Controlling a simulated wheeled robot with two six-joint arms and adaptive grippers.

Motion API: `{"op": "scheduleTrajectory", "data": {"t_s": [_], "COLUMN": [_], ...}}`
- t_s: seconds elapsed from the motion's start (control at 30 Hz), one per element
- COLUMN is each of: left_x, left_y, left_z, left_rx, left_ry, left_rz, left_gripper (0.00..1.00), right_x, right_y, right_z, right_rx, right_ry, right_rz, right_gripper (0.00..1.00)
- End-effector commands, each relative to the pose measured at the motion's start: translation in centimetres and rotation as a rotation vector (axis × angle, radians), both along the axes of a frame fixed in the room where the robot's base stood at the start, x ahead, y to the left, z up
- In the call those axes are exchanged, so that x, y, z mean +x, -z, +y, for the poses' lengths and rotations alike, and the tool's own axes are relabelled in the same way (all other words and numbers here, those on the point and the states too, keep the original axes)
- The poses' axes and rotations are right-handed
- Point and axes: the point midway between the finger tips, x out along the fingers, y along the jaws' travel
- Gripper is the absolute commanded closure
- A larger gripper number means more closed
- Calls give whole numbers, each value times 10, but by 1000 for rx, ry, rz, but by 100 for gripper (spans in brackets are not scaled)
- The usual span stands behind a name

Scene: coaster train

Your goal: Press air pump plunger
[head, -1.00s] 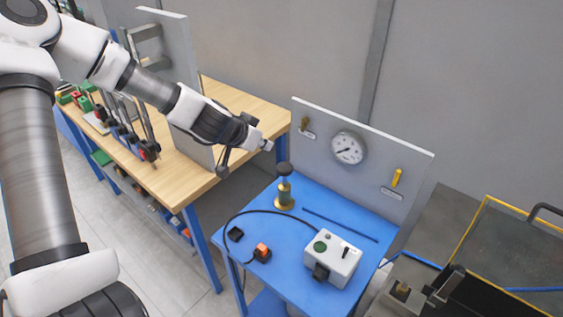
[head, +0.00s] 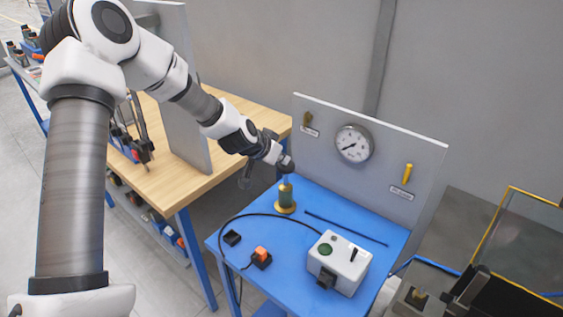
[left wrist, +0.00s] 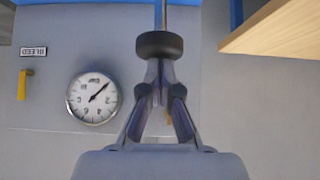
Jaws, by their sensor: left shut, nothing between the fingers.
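The fingers also show in the left wrist view (left wrist: 160,92). I cannot tell whether they touch the knob. My right gripper is out of view.
A grey panel (head: 425,160) behind the pump carries a round gauge (head: 353,143) and a yellow lever (head: 407,173). A white control box (head: 338,262), a black hose and an orange switch (head: 261,254) lie on the blue table (head: 235,265). A wooden bench (head: 165,190) stands left.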

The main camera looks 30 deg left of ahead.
Motion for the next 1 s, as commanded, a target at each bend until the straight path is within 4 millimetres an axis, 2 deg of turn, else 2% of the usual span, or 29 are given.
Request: {"op": "scheduleTrajectory", "data": {"t_s": [0.23,0.53,0.9,1.0], "left_x": [0,-1,-2,-1], "left_y": [6,59,60,54], "left_z": [0,0,-1,-2], "left_rx": [0,1,-2,-1], "left_ry": [0,1,1,2], "left_rz": [1,3,9,9], "left_gripper": [100,100,100,100], "right_x": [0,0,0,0], "right_y": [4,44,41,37], "right_z": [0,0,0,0], "right_rx": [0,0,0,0], "right_ry": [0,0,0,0], "right_rz": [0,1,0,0], "right_gripper": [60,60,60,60]}}
